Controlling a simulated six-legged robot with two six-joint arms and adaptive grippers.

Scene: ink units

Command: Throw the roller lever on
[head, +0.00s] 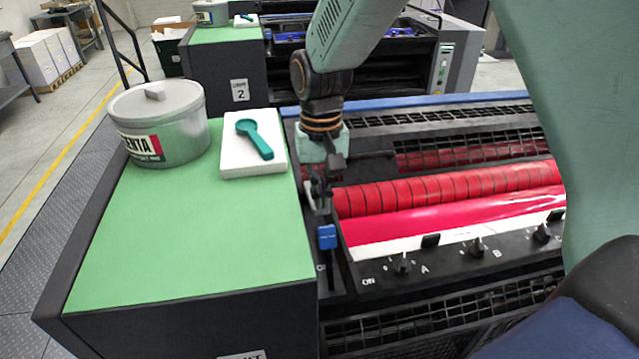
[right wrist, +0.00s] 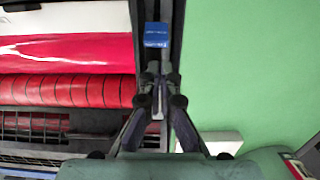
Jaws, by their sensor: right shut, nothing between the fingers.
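The roller lever has a blue handle (head: 327,237) and stands at the left edge of the red ink rollers, beside the green-topped cabinet. In the right wrist view its blue handle (right wrist: 157,35) shows just beyond the fingertips. My right gripper (head: 321,205) is shut and empty, pointing down behind the handle; it also shows in the right wrist view (right wrist: 160,80). I cannot tell whether the fingers touch the lever. The lever's lower part is partly hidden. The red rollers (head: 450,190) lie right of the gripper. My left gripper is not in view.
The green-topped cabinet (head: 180,240) carries an ink tin (head: 185,135) and a white pad (head: 238,168) with a teal scoop (head: 256,138). A panel with black knobs (head: 478,246) and an "ON" mark runs before the rollers. Black grilles (head: 470,140) lie behind them.

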